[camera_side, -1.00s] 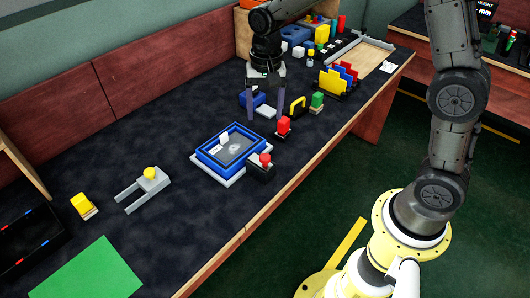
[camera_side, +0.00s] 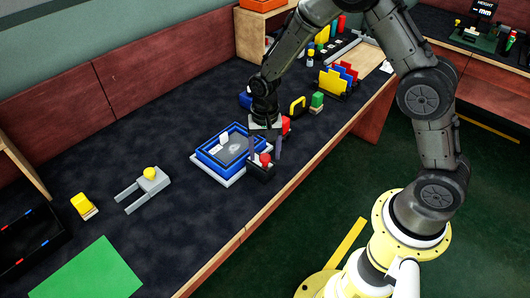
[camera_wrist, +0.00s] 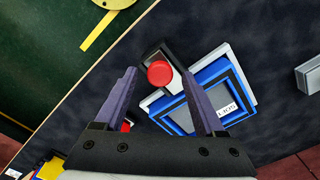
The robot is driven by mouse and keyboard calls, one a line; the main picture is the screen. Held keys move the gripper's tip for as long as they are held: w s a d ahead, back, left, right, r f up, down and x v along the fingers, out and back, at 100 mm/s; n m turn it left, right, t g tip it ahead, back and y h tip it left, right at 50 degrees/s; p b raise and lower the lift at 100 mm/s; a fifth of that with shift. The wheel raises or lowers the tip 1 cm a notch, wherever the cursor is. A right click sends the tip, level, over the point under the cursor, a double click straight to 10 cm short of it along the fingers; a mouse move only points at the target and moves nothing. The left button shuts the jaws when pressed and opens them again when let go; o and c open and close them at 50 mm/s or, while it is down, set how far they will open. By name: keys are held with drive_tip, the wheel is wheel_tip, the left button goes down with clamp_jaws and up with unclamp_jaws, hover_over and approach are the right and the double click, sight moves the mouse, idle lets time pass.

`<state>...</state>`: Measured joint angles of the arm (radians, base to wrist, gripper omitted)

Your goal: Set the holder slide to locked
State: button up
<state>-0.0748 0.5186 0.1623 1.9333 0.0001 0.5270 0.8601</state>
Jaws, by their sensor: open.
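A black block with a round red knob (camera_side: 265,158) stands at the front right corner of a blue square holder (camera_side: 203,163) on a pale base. In the wrist view the red knob (camera_wrist: 160,72) sits on a black and pale slide block beside the blue holder (camera_wrist: 240,82). A small white piece (camera_side: 223,138) stands in the holder; a white label with lettering shows there in the wrist view (camera_wrist: 228,108). My gripper (camera_side: 266,152) is open above the block, its fingers on either side of the knob in the wrist view (camera_wrist: 159,74). Contact cannot be told.
Another red-topped piece (camera_side: 286,124) stands close behind my gripper. A black-and-yellow handle (camera_side: 297,105) and a green block (camera_side: 317,100) lie farther right. A grey fork with a yellow knob (camera_side: 149,174) lies left, with bare table between it and the holder.

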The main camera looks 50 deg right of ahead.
drive_tip(key=shift+f, duration=0.35)
clamp_jaws()
drive_tip(key=shift+r, duration=0.1)
idle(1.1)
